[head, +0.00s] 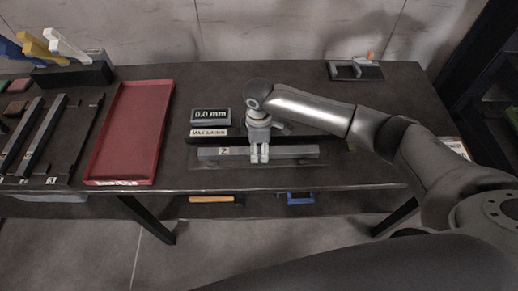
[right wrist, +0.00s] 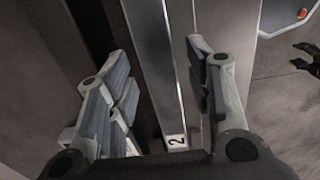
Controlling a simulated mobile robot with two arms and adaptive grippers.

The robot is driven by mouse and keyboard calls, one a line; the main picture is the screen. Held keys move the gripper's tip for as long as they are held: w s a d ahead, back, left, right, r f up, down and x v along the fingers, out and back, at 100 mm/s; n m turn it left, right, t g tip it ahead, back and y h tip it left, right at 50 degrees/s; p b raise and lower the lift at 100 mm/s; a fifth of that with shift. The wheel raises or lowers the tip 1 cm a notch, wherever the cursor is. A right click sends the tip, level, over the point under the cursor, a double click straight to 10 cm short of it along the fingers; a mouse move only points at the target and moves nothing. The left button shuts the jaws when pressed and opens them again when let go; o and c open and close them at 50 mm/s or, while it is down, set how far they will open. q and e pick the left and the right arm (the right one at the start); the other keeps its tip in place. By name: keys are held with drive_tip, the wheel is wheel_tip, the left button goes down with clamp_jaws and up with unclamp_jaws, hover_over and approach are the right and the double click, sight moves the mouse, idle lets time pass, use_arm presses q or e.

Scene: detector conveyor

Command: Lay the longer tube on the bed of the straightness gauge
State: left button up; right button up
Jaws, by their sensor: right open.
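A long grey tube (head: 290,152) with a white label "2" lies lengthwise along the straightness gauge (head: 205,164), near the front edge of the table. A dark bar (head: 318,139) runs behind it. The tube's exact contact with the bed is hard to see.
The gauge display (head: 210,115) reads 0.0 mm. A red tray (head: 132,125) lies left of the gauge. Further left, a dark rack holds other tubes (head: 43,138). A small fixture with an orange tip (head: 355,69) stands at the back right. The table's right part is mostly clear.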

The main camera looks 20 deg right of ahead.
sight(259, 150)
wheel_tip(259, 150, up, 11)
drive_tip(key=b, duration=0.1)
idle(0.6)
